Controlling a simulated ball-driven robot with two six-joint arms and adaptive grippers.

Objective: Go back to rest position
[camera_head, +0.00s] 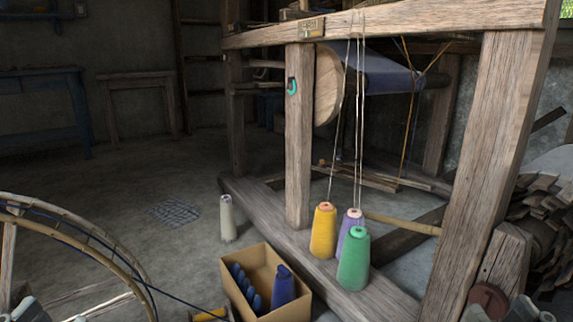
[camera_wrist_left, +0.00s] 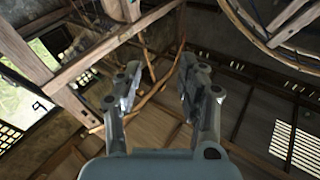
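My left gripper (camera_wrist_left: 160,75) points upward in the left wrist view, with its two fingers apart and nothing between them. In the head view, grey tips of it show at the bottom left edge. My right gripper (camera_head: 500,312) shows only as grey tips at the bottom right edge of the head view. The rest of both grippers is cut off by the frame in the head view.
The wooden loom (camera_head: 299,150) stands ahead. Yellow (camera_head: 323,232), purple (camera_head: 345,228) and green (camera_head: 353,262) cones stand on its beam. A pale cone (camera_head: 228,220) stands on the floor near a box (camera_head: 267,255) of blue spools. A spinning wheel (camera_head: 95,238) is at left.

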